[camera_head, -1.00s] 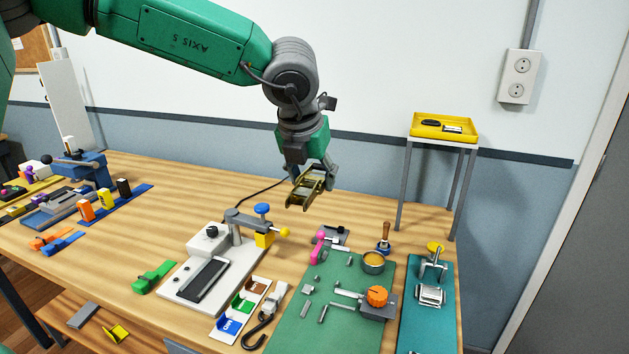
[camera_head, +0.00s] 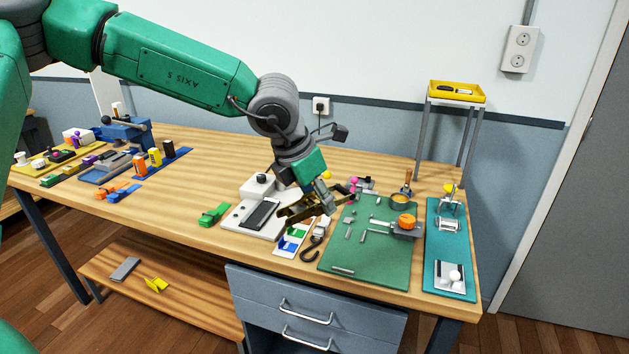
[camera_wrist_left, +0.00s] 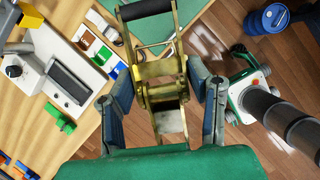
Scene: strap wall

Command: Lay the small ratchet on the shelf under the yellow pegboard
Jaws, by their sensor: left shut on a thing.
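A brass-coloured ratchet (camera_head: 298,211) is held in my left gripper (camera_head: 312,203), above the front part of the workbench. In the left wrist view the ratchet (camera_wrist_left: 160,70) lies between the two fingers of my left gripper (camera_wrist_left: 165,92), with a dark handle across its far end. The gripper is shut on it. A low wooden shelf (camera_head: 190,300) shows beneath the bench at left; a grey plate (camera_head: 125,269) and a yellow bracket (camera_head: 156,285) lie on it. I see no yellow pegboard. My right gripper is not in view.
The wooden bench (camera_head: 220,155) carries a white fixture (camera_head: 238,213), a green mat (camera_head: 375,250) and a teal mat (camera_head: 446,262). Grey drawers (camera_head: 315,295) stand beneath it. A yellow tray (camera_head: 456,97) tops a stand. A blue barrel (camera_wrist_left: 268,18) is on the floor.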

